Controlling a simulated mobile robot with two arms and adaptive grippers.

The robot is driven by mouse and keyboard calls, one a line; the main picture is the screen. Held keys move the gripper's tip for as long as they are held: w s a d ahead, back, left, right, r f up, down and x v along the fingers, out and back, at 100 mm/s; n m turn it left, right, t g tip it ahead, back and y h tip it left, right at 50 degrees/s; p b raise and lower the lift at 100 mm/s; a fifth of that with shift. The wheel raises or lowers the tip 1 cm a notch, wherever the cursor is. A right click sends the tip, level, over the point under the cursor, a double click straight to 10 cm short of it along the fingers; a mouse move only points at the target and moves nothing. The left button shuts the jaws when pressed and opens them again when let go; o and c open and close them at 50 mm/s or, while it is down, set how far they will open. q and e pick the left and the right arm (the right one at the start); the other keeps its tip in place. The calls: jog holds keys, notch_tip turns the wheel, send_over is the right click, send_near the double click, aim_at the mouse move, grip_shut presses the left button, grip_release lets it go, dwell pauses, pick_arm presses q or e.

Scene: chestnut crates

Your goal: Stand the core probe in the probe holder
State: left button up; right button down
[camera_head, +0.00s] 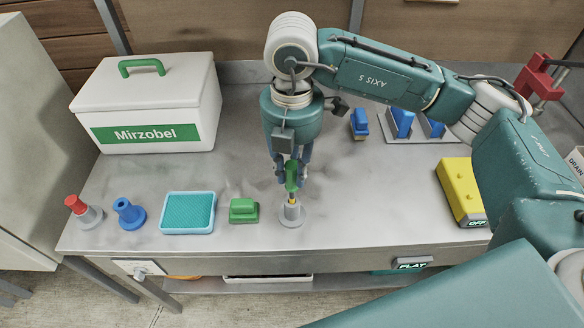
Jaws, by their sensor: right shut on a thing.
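My right gripper (291,176) is shut on the green handle of the core probe (292,181), which it holds upright. The grey probe holder (291,215), a short socket on a round base, stands on the metal bench near its front edge. The lower end of the probe, with a yellow band, is at the mouth of the holder and lined up with it. How deep the tip sits in the socket cannot be told. My left gripper is not in view.
A green block (243,210) stands close left of the holder, then a teal pad tray (188,228), a blue piece (129,214) and a red-topped grey piece (84,212). A white Mirzobel box (150,105) stands behind. A yellow block (460,188) is at right.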

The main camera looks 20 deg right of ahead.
aim_at(292, 185)
jog(key=shift+f+b, duration=2.45)
jog(key=shift+f, duration=0.45)
jog(key=c, duration=1.4)
grip_release()
jog(key=shift+r, duration=0.1)
jog(key=shift+r, duration=0.35)
notch_tip(292, 185, up, 11)
jog(key=shift+r, duration=0.2)
jog(key=shift+f, duration=0.1)
